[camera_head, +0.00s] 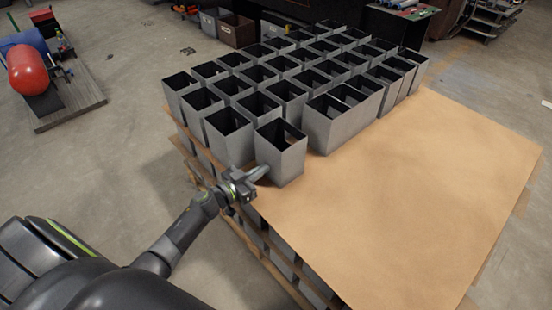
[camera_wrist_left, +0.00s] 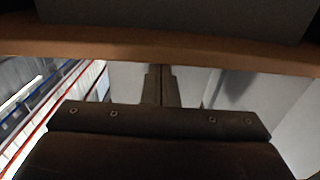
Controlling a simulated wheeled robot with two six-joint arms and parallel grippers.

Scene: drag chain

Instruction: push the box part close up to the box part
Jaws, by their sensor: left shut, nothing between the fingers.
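The nearest box part (camera_head: 281,158) is a grey, open-topped, upright box on the brown sheet, at the front of a block of similar boxes. Another box part (camera_head: 229,138) stands just behind it to the left, and one (camera_head: 325,128) stands behind it to the right. My left gripper (camera_head: 262,172) is shut and empty, its fingertips at the lower left side of the nearest box; I cannot tell whether they touch it. In the left wrist view the shut fingers (camera_wrist_left: 161,86) point at the brown sheet edge (camera_wrist_left: 170,52), with a dark surface above it. My right gripper is not in view.
The boxes stand in rows on a brown sheet (camera_head: 420,190) over a stacked pallet. The sheet is bare to the right and front. A red tank (camera_head: 27,70) sits on a wooden pallet at the far left. Crates (camera_head: 236,30) stand behind.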

